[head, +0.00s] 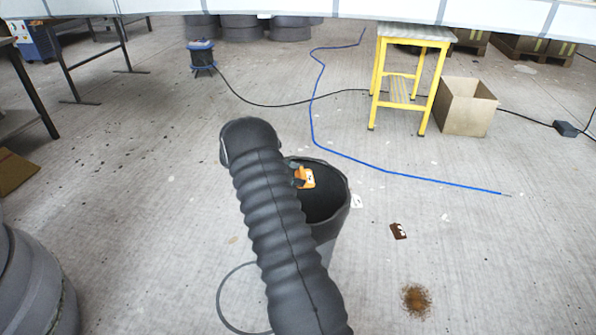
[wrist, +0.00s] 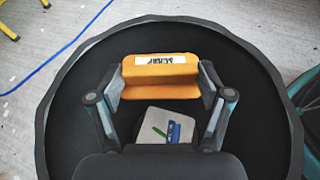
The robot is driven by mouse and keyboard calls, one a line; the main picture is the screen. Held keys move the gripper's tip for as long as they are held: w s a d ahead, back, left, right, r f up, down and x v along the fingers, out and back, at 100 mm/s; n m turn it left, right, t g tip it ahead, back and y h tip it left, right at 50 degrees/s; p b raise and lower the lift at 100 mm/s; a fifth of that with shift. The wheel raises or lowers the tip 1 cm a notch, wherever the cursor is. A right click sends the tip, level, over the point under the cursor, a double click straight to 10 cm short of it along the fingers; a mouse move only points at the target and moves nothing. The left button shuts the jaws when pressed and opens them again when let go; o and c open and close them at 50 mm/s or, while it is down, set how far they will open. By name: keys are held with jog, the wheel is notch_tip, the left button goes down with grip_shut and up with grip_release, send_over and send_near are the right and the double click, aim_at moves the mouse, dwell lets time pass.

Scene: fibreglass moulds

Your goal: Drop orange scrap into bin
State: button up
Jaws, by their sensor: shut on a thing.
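An orange scrap piece (wrist: 162,83) with a white label reading SCRAP is held between the fingers of my gripper (wrist: 160,85). The black round bin (wrist: 262,75) surrounds the piece in the wrist view, so the piece is over or inside its mouth. A light square sticker or card with green and blue marks (wrist: 168,127) shows below the piece, within the bin outline. In the head view, the orange piece (head: 305,177) shows at the bin's opening, and the bin (head: 338,208) stands partly behind my arm. Most of my gripper is hidden there by the arm.
A yellow stool (head: 383,75) and an open cardboard box (head: 466,106) stand at the back right. A blue hose (head: 400,172) and a black cable (head: 260,104) cross the floor. A brown scrap (head: 398,231) and a brown stain (head: 416,300) lie right of the bin.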

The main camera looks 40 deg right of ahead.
notch_tip(320, 180, down, 4)
jog(key=shift+r+b, duration=0.15)
jog(key=shift+b, duration=0.75)
jog(key=o, duration=0.9)
jog(key=shift+c, duration=0.2)
jog(key=v, duration=1.2)
